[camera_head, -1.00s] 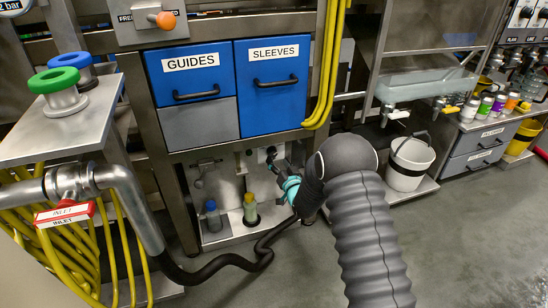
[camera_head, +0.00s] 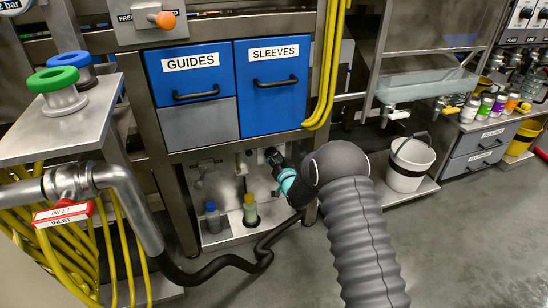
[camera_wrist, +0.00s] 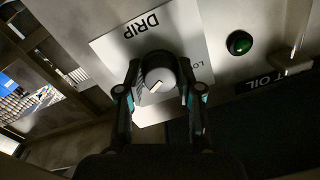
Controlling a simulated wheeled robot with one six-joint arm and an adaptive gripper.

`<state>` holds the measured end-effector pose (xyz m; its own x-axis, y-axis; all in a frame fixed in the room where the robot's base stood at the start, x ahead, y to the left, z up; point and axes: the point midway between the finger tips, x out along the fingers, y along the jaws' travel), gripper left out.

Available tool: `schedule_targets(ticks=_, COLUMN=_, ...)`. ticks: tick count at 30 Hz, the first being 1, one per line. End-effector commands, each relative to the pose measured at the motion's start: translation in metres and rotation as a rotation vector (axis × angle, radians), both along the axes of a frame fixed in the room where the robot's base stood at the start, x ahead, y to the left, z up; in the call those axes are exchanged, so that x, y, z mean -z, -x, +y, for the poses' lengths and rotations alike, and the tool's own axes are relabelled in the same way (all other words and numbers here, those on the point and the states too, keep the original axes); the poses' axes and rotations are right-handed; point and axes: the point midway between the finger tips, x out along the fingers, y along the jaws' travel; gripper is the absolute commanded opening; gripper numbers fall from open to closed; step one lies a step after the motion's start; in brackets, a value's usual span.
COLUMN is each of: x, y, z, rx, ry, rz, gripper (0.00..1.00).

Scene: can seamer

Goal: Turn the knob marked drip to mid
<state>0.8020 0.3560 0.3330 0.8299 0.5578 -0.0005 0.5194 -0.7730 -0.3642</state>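The drip knob (camera_wrist: 158,79) is a dark round knob with a pale pointer mark on its face. It sits on a white plate marked DRIP (camera_wrist: 108,52), which appears upside down in the wrist view. Part of a word starting LO shows right of the knob; other plate markings are hidden. My gripper (camera_wrist: 159,68) has one finger on each side of the knob, spread around it. I cannot tell whether the fingers touch it. In the head view my gripper (camera_head: 274,156) is at the panel below the SLEEVES drawer and hides the knob.
A green button (camera_wrist: 239,42) and a dark OIL label (camera_wrist: 272,82) are beside the plate. Blue drawers (camera_head: 272,85) overhang the panel. A white bucket (camera_head: 408,165) is to the right.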

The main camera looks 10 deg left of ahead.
Motion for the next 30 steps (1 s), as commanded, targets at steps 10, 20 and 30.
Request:
schedule_targets(ticks=10, x=-0.0004, y=-0.0002, z=-0.0003, rx=0.001, ry=0.046, rz=-0.029, gripper=0.01)
schedule_targets(ticks=20, x=-0.0011, y=-0.0005, z=-0.0007, rx=0.0, ry=0.245, rz=-0.153, gripper=0.01)
schedule_targets(ticks=30, x=-0.0012, y=-0.0007, z=-0.0011, rx=0.0, ry=0.52, rz=-0.32, gripper=0.01)
